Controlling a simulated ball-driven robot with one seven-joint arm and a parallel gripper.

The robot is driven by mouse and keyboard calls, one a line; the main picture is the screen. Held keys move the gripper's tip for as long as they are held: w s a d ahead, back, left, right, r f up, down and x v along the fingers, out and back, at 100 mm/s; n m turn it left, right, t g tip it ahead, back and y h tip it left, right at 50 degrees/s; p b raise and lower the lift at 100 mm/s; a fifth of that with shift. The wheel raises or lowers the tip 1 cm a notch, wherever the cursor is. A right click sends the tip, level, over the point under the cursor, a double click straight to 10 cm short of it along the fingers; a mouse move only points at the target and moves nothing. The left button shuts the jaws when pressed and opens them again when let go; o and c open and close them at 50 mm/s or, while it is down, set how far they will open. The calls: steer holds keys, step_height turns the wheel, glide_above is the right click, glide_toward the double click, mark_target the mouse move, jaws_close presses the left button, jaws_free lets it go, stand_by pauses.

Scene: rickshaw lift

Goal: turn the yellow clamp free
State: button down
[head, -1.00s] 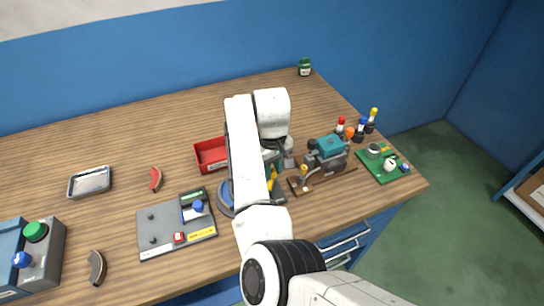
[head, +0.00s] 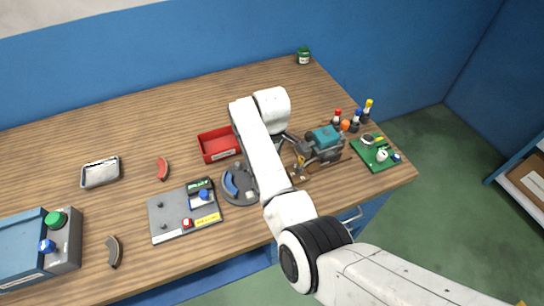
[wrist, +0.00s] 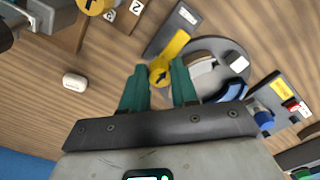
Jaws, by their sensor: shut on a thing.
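My arm hides the gripper and the clamp there.
A second yellow knob (wrist: 95,5) with an arrow is near number tags. A wooden-based stand with a teal machine (head: 323,138) is right of my arm. A red tray (head: 218,144) and grey button panel (head: 184,211) are to the left.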

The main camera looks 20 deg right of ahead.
stand_by(0.4)
steer(key=c, duration=0.9)
jaws_free()
steer(key=shift+o, duration=0.2)
step_height(320, 180, up, 11)
steer(key=b, duration=0.1)
steer(key=shift+f, duration=0.15)
